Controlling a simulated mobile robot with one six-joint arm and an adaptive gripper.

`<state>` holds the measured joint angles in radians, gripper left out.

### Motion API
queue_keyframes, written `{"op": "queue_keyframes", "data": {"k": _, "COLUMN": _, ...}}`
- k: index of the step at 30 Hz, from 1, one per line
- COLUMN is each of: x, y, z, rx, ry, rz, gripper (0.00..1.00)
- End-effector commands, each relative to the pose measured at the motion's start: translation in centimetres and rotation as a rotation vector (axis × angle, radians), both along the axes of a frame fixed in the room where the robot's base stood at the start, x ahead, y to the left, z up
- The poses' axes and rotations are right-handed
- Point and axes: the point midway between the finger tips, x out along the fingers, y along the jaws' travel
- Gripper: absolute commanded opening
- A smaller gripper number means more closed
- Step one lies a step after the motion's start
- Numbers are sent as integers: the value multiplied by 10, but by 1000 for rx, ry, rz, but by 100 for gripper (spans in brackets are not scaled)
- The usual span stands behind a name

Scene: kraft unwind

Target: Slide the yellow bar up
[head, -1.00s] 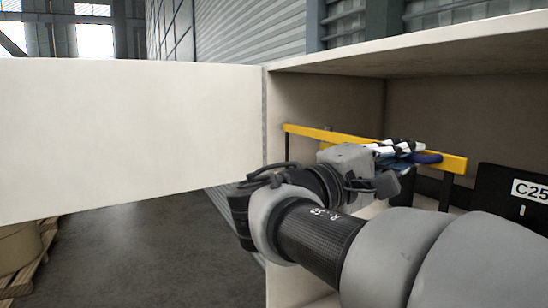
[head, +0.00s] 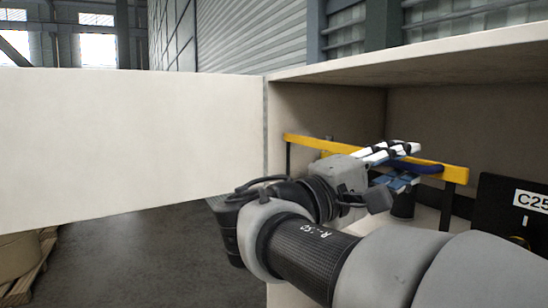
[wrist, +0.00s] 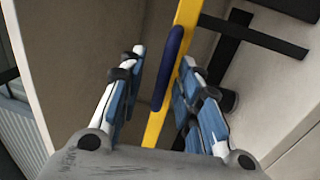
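The yellow bar (head: 308,143) runs across the inside of the open cabinet, carried on dark uprights, sloping down to the right in the head view. It also shows in the wrist view (wrist: 186,14). A dark blue grip (wrist: 172,62) is fixed on it. My gripper (head: 416,164) is at the bar's right part, one finger above it and one below. In the wrist view my gripper (wrist: 163,57) is open, with the bar and blue grip between its fingers, nearer the right finger. Any contact there cannot be told.
The cabinet door (head: 130,140) stands open at the left. A black panel labelled C25 (head: 507,208) is right of the bar. The cabinet's top board (head: 430,55) lies above. A wooden pallet (head: 38,272) stands on the floor at lower left.

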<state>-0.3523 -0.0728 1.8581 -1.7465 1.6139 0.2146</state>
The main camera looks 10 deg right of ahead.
Motion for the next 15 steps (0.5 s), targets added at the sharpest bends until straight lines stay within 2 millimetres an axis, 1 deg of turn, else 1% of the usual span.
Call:
{"op": "queue_keyframes", "data": {"k": 1, "x": -2, "y": 10, "z": -2, "rx": 0, "ry": 1, "rz": 7, "gripper": 32}}
{"op": "queue_keyframes", "data": {"k": 9, "x": -22, "y": 64, "z": -12, "rx": -1, "ry": 1, "rz": 7, "gripper": 32}}
{"op": "queue_keyframes", "data": {"k": 12, "x": -27, "y": 79, "z": -15, "rx": -2, "ry": -1, "rz": 6, "gripper": 32}}
{"op": "queue_keyframes", "data": {"k": 15, "x": -32, "y": 90, "z": -17, "rx": -1, "ry": 0, "rz": 4, "gripper": 32}}
